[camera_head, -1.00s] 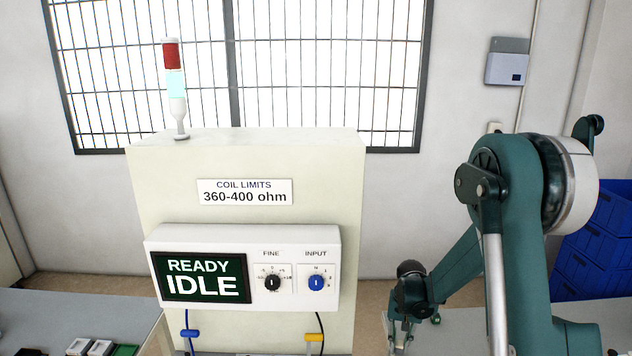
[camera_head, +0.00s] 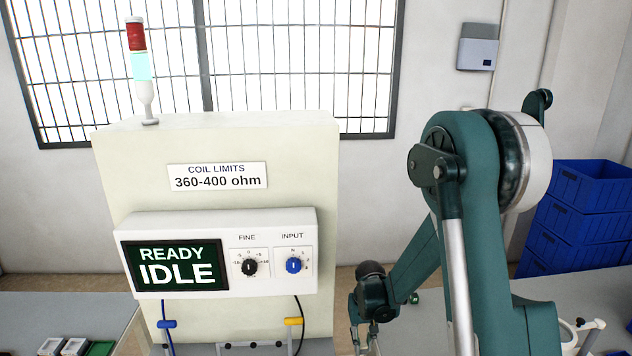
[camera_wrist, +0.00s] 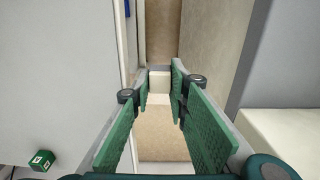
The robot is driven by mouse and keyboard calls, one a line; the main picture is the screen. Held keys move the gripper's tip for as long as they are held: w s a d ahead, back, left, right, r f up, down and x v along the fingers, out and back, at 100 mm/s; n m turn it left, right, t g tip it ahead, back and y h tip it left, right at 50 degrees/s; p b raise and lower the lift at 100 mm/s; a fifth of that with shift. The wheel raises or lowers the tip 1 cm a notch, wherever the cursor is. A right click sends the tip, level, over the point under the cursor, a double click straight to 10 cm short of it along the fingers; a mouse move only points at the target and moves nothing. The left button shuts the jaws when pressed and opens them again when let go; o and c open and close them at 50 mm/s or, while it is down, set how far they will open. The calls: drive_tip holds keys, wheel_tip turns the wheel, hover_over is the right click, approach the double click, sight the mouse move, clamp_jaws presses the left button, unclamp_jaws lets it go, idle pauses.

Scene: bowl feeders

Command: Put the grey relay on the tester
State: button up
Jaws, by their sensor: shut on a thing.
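The tester is a cream cabinet (camera_head: 310,170) with a white front panel (camera_head: 215,222) in the head view. Its screen (camera_head: 176,266) reads READY IDLE, and a sign (camera_head: 217,177) gives coil limits of 360-400 ohm. Blue and yellow clips (camera_head: 293,321) hang below, with a metal frame (camera_head: 262,346) cut by the lower edge. My gripper is to the right of the tester, its tips below the head view. In the wrist view my gripper (camera_wrist: 160,92) has its green pads on either side of a small pale block (camera_wrist: 159,82), apparently the grey relay. Its markings cannot be read.
A grey table (camera_head: 60,315) at left holds small relays in a row (camera_head: 76,347). Another grey worktop (camera_head: 570,290) is at right, with blue bins (camera_head: 588,215) behind. A small green cube (camera_wrist: 41,160) lies at lower left in the wrist view. A signal lamp (camera_head: 141,68) glows cyan.

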sight(363, 342)
idle(0.4)
wheel_tip(363, 342, up, 16)
drive_tip(key=w+d+r+m, duration=0.1)
drive_tip(key=w+d+m, duration=0.2)
drive_tip(key=d, duration=0.7)
drive_tip(key=w+d+r+m, duration=0.15)
drive_tip(key=w+d, duration=0.25)
drive_tip(key=d, duration=0.7)
drive_tip(key=s+d+m, duration=0.2)
drive_tip(key=d+m, duration=0.1)
drive_tip(key=d, duration=1)
drive_tip(key=s+d+f+m+p, duration=0.1)
drive_tip(key=d+m, duration=0.2)
drive_tip(key=d, duration=1.1)
drive_tip(key=s+d+m, duration=0.2)
drive_tip(key=d+m, duration=0.1)
drive_tip(key=d, duration=1)
drive_tip(key=s+d+m, duration=0.2)
drive_tip(key=s+d, duration=0.3)
drive_tip(key=d, duration=0.5)
drive_tip(key=s+d+m, duration=0.2)
drive_tip(key=s+d, duration=0.4)
drive_tip(key=d, duration=0.3)
drive_tip(key=shift+m, duration=0.25)
drive_tip(key=shift+s+d+f, duration=0.1)
drive_tip(key=shift+d+f, duration=0.05)
drive_tip(key=shift+f, duration=1.3)
drive_tip(key=shift+d+f, duration=0.1)
drive_tip(key=shift+f, duration=1.3)
